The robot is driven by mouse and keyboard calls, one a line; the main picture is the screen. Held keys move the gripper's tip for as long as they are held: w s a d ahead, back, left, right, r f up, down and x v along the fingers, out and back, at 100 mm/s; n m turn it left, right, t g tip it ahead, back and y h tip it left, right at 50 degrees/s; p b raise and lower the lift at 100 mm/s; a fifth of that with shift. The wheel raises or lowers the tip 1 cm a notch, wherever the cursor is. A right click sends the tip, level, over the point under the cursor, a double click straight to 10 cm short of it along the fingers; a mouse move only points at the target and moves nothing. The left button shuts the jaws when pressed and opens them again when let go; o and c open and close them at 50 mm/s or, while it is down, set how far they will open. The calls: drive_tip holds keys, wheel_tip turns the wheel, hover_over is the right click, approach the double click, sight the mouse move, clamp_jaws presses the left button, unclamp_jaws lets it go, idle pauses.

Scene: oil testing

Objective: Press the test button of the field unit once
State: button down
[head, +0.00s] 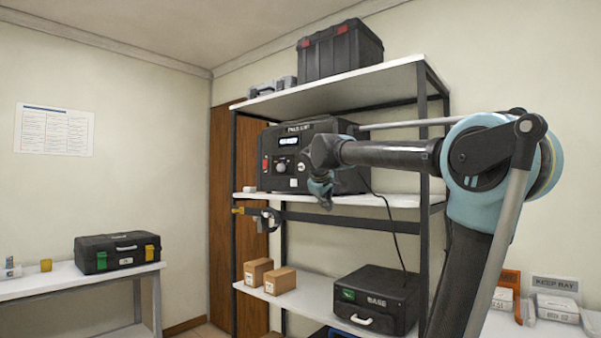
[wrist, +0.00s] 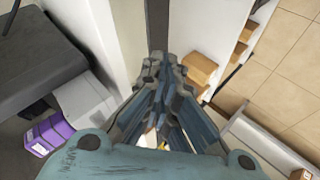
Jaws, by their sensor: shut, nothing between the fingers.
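The field unit (head: 330,128) is a black box on the middle shelf in the head view. I cannot tell which control is the test button. My gripper (head: 320,190) is shut and empty in front of the unit's lower right side, and my wrist hides part of that side. In the wrist view my gripper (wrist: 163,75) shows with its fingers together. The unit's front panel is not recognisable there.
The shelf rack (head: 345,85) has dark posts and white boards. Two cardboard boxes (head: 257,272) and a black BASE case (head: 378,300) stand on the lower board. A cable hangs from the unit. A bench (head: 60,278) with a black case (head: 117,252) stands left.

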sight(301, 167)
drive_tip(key=w+a+r+n+t+y, duration=0.1)
drive_tip(key=w+a+r+n, duration=0.1)
drive_tip(key=w+a+r, duration=0.3)
drive_tip(key=w+a+r+n+t+y, duration=0.1)
drive_tip(key=w+a+r, duration=0.4)
drive_tip(key=a+r, duration=0.5)
drive_tip(key=a+n+t, duration=0.1)
drive_tip(key=a+n, duration=0.1)
drive_tip(key=a, duration=0.1)
drive_tip(key=shift+w+a, duration=0.15)
drive_tip(key=shift+w, duration=0.05)
drive_tip(key=shift+w, duration=0.1)
drive_tip(key=shift+w+d, duration=0.9)
drive_tip(key=shift+w, duration=0.25)
drive_tip(key=shift+w+d, duration=0.95)
drive_tip(key=shift+w, duration=0.15)
drive_tip(key=shift+w+d, duration=0.9)
drive_tip(key=shift+w, duration=0.25)
drive_tip(key=shift+w+d+r, duration=0.1)
drive_tip(key=shift+w+d, duration=0.4)
drive_tip(key=shift+w, duration=0.1)
drive_tip(key=shift+s+a, duration=0.55)
drive_tip(key=shift+s, duration=0.15)
